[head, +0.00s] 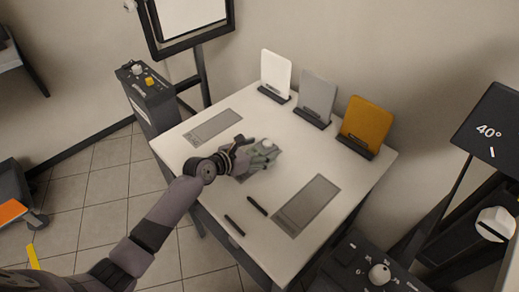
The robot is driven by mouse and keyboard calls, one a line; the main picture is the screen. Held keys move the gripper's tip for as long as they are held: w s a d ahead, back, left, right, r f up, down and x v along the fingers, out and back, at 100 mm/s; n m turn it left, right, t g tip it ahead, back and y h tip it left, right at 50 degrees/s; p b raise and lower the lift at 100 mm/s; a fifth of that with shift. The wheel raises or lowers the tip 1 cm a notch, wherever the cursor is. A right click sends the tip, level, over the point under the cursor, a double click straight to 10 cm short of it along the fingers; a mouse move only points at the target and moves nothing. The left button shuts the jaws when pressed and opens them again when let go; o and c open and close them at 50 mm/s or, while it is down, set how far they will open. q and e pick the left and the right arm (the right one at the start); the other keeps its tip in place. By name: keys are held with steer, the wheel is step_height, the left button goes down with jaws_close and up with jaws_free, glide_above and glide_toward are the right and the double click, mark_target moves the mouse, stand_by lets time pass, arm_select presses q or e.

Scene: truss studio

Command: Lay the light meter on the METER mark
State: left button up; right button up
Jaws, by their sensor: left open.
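My left gripper (250,157) is open over the middle of the white table (178,150). A small grey device with a pale round dome, which looks like the light meter (266,148), is at its fingertips. The fingers partly hide it, and I cannot tell whether they touch it. Two grey rectangles are marked on the tabletop: one at the back left (213,126) and a larger one at the front right (306,206). Their lettering is too small to read, so I cannot tell which is the METER mark. My right gripper is out of view.
White (276,72), grey (318,92) and orange-yellow (367,121) cards stand in dark holders along the back edge. Two short dark bars (256,205) (234,225) lie near the front edge. A dark control box (147,97) stands left; a panel reading 40° (487,128) stands right.

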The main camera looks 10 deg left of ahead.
arm_select(q)
steer(key=shift+r, duration=0.15)
steer(key=p+v, duration=0.1)
steer(key=v, duration=1.1)
stand_by(0.6)
